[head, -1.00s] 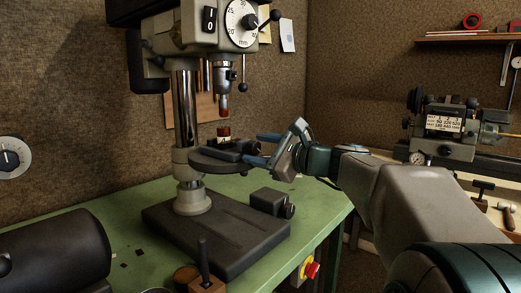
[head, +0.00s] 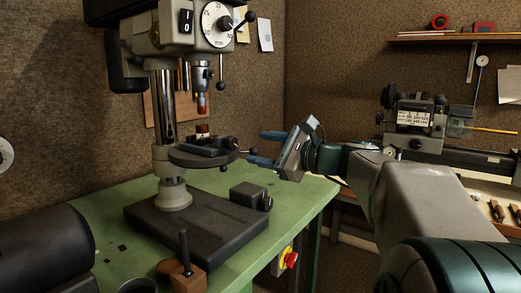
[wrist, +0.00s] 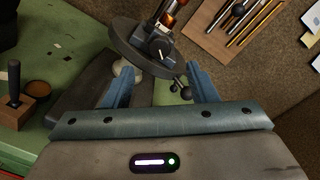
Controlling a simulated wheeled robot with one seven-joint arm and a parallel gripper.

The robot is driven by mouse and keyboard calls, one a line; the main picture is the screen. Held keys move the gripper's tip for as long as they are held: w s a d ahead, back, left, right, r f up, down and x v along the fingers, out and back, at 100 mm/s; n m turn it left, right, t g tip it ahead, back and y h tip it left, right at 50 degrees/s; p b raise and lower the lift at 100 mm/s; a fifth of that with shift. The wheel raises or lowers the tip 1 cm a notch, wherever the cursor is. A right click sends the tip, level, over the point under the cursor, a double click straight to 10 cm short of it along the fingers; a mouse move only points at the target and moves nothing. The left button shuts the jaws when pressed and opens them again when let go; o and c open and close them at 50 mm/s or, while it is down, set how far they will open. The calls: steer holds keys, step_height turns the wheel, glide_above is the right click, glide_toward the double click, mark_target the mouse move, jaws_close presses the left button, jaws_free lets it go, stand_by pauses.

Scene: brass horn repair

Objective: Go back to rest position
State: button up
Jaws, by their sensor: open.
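My gripper (head: 268,148) is open, with two blue fingers pointing left toward the drill press (head: 170,110). It is to the right of the press's round table (head: 205,160) and apart from it in the head view. In the wrist view my gripper (wrist: 160,88) has nothing between its fingers, and the round table (wrist: 128,50) lies beyond them. A small copper-coloured piece (head: 202,129) sits in the dark vise (head: 212,144) on the round table, below the drill chuck (head: 201,82).
The press stands on a green bench (head: 95,220) with a loose dark vise (head: 250,195) near its base. A red emergency button (head: 291,259) is on the bench front. A lathe (head: 415,115) stands at the right, and a shelf (head: 450,39) is on the wall.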

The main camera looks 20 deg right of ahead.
steer(key=shift+a, duration=0.1)
steer(key=s+a+f+n+g+h+p, duration=0.4)
steer(key=s+a+f+n+g+p, duration=0.45)
steer(key=s+f, duration=0.2)
steer(key=s+d+f+n+g+h+p, duration=0.1)
steer(key=s+d+f+n+h+p, duration=0.1)
steer(key=s+n, duration=0.4)
steer(key=s+d+f+n+g+h+p, duration=0.1)
steer(key=s+d+f+n+h+p, duration=0.1)
steer(key=s+n+h+p, duration=0.3)
steer(key=shift+s+f+n+g, duration=0.35)
steer(key=shift+s+f+n, duration=0.1)
steer(key=shift+s, duration=0.75)
steer(key=shift+c, duration=0.3)
stand_by(0.8)
